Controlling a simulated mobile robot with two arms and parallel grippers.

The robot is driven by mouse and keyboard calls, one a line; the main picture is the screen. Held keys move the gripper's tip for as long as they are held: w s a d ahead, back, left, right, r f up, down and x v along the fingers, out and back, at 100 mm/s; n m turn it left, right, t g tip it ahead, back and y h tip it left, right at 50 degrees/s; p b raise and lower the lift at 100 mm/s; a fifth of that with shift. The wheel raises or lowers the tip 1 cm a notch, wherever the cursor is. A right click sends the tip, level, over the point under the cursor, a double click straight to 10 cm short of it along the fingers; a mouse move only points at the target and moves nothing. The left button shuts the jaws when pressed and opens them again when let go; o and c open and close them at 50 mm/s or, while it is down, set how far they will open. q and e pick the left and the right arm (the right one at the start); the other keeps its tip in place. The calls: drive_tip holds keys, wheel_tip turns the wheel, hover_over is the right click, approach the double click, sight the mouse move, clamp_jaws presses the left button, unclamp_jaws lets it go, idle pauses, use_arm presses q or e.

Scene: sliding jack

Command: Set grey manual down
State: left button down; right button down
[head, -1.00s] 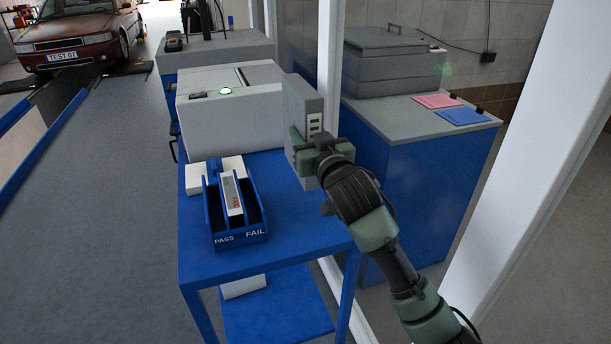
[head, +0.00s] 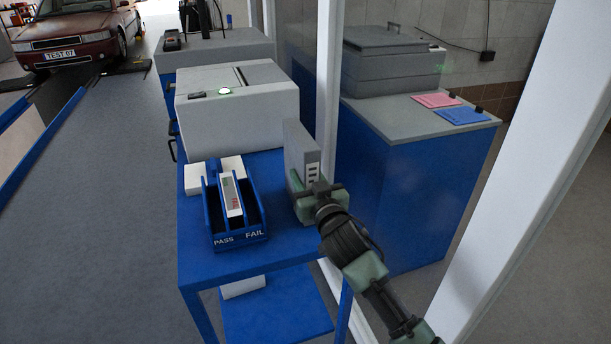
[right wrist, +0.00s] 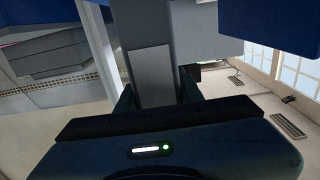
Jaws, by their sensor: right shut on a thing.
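The grey manual (head: 298,155) stands upright at the right side of the blue table (head: 275,244), with white markings on its spine. My right gripper (head: 312,192) is shut on the lower part of its spine side. In the right wrist view the manual (right wrist: 152,75) sits between the fingers of my right gripper (right wrist: 158,95). The manual's lower edge is at or very near the table top; I cannot tell whether it touches. My left gripper is not in view.
A blue PASS/FAIL tray (head: 240,238) with a card in it stands left of the manual. A white-grey machine (head: 238,118) is behind. A white post (head: 327,110) rises behind the table's right edge. Table top between tray and manual is clear.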

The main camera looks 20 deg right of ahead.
drive_tip(key=shift+r, duration=0.1)
drive_tip(key=c, duration=1.3)
unclamp_jaws()
drive_tip(key=shift+f, duration=0.2)
drive_tip(key=o, duration=0.4)
drive_tip(key=shift+s, duration=0.3)
drive_tip(key=s+b, duration=0.1)
drive_tip(key=s, duration=0.4)
drive_tip(key=s+b, duration=0.1)
drive_tip(key=s, duration=0.5)
drive_tip(key=shift+s+d+r, duration=0.15)
drive_tip(key=shift+s+d, duration=0.05)
drive_tip(key=shift+s, duration=0.05)
